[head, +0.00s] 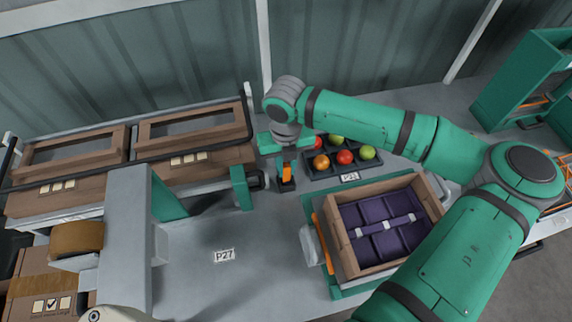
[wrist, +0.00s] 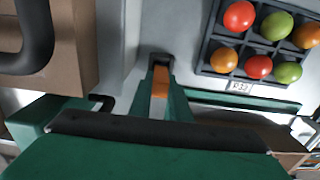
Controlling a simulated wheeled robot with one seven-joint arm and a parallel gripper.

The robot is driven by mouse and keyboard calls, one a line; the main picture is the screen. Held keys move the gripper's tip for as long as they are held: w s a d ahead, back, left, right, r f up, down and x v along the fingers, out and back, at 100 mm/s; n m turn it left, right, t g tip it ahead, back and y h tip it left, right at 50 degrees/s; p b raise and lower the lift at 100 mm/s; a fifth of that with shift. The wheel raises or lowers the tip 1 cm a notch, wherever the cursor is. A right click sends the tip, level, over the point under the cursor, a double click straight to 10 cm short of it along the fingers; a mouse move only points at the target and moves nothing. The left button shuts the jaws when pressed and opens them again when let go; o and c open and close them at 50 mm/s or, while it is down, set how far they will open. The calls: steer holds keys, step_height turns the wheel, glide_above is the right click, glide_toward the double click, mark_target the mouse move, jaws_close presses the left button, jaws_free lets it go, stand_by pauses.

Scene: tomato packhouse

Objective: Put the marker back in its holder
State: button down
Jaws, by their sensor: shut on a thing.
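The orange marker (head: 287,174) is upright between the fingers of my gripper (head: 285,160), which is shut on it. In the wrist view, the marker (wrist: 160,90) shows as an orange strip between the green fingers of my gripper (wrist: 160,82). A small dark holder (head: 287,187) stands on the bench right below the marker; it also shows at the fingertips in the wrist view (wrist: 160,57). The marker's lower end is at the holder, but I cannot tell whether it is inside or just above. My fingers hide part of the marker.
A dark tray (head: 317,180) of red, orange and green tomatoes sits just right of the holder. A wooden crate (head: 348,262) with purple dividers stands nearer, at right. The bench around the P27 label (head: 224,256) is clear.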

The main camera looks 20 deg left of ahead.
steer(key=shift+f, duration=1)
steer(key=c, duration=1.6)
jaws_free()
steer(key=c, duration=0.3)
steer(key=shift+r, duration=3.5)
